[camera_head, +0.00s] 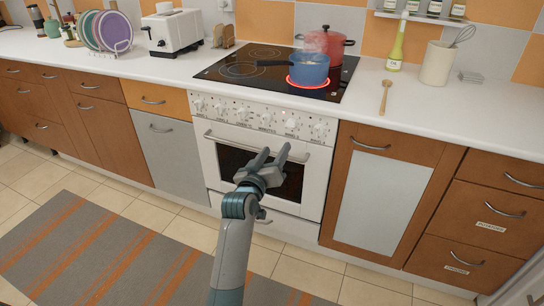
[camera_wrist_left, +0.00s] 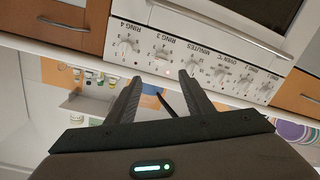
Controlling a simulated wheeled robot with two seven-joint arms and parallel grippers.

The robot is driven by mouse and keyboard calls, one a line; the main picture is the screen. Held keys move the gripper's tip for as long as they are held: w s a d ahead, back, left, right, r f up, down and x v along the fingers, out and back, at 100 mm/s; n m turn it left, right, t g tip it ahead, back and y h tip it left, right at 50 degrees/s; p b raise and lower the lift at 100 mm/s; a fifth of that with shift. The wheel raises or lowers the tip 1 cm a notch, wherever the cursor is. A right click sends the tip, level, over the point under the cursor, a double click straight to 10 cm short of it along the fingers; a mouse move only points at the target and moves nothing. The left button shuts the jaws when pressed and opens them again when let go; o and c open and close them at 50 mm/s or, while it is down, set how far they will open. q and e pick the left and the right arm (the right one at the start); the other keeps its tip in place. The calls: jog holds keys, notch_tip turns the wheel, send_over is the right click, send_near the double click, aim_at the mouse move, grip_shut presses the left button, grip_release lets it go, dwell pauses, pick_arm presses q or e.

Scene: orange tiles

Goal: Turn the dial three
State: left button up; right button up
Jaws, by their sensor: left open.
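The white oven's control panel (camera_head: 257,118) carries a row of white dials. The dial labelled RING 3 (camera_wrist_left: 162,52) shows upside down in the wrist view, between the RING 4 dial (camera_wrist_left: 128,45) and the MINUTES dial (camera_wrist_left: 193,62). In the head view I take it as the second dial from the right (camera_head: 291,124). A small reddish light shows near it in the wrist view. My left gripper (camera_head: 275,150) is open and empty, in front of the oven and apart from the dials. Its two fingers (camera_wrist_left: 160,78) also show in the wrist view. My right gripper is not in view.
A blue pot (camera_head: 309,71) stands on a glowing red ring of the black cooktop (camera_head: 220,72). A red pot (camera_head: 333,42) stands behind it. A wooden spoon (camera_head: 385,96) lies on the counter. The oven handle (camera_head: 265,147) sticks out below the dials.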

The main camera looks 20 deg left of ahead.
pick_arm(q)
jog(key=shift+s, duration=1.1)
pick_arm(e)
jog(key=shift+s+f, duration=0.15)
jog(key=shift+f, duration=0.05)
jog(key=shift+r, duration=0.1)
pick_arm(q)
jog(key=s+d+f+m+g+h+p, duration=0.15)
jog(key=s+f, duration=0.35)
jog(key=f, duration=0.6)
jog(key=s+d+f+m+g+p, duration=0.1)
jog(key=s+d+f+g+p, duration=0.3)
jog(key=f, duration=0.6)
jog(key=s+f+m+g, duration=0.1)
jog(key=s+f+m, duration=0.1)
jog(key=s+f, duration=0.65)
jog(key=s+f+m+g+p, duration=0.1)
jog(key=s+f+g, duration=0.1)
jog(key=s+f, duration=0.8)
jog(key=s+f+m+g+p, duration=0.2)
jog(key=s+f, duration=0.9)
jog(key=s, duration=0.6)
jog(key=shift+d+g, duration=0.35)
jog(key=shift+g, duration=0.4)
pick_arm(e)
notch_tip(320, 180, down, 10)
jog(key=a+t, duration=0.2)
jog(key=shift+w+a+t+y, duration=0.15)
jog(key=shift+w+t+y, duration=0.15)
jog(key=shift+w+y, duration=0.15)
